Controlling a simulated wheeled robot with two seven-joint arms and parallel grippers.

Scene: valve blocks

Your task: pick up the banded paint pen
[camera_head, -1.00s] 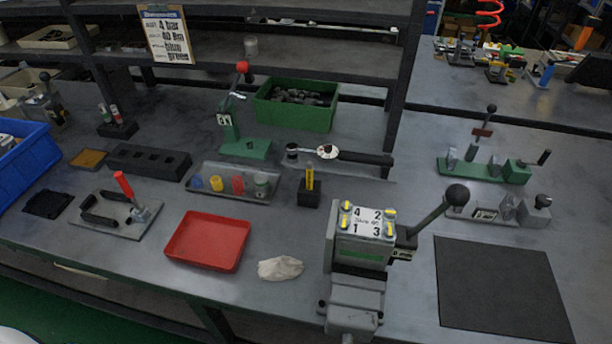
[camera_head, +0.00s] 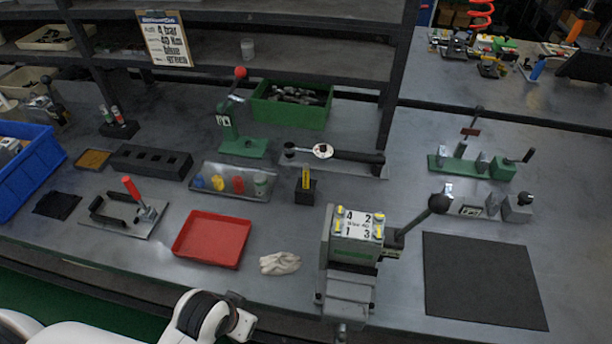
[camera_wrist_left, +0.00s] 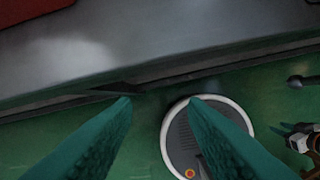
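Two small upright pens (camera_head: 115,114), with red, green and pale parts, stand in a black holder (camera_head: 119,130) at the back left of the bench. A yellow upright piece (camera_head: 306,178) stands in a small black block (camera_head: 305,192) near the middle. I cannot tell for certain which is the banded paint pen. My left arm shows at the bottom of the head view, in front of the bench. In the left wrist view my left gripper (camera_wrist_left: 161,100) has its teal fingers apart with nothing between them.
A red tray (camera_head: 212,240), a crumpled white cloth (camera_head: 280,263) and a grey clamp fixture (camera_head: 350,262) stand along the front. A tray of coloured pieces (camera_head: 254,192) lies behind. A black mat (camera_head: 482,280) is bare at right. A blue bin (camera_head: 30,165) stands far left.

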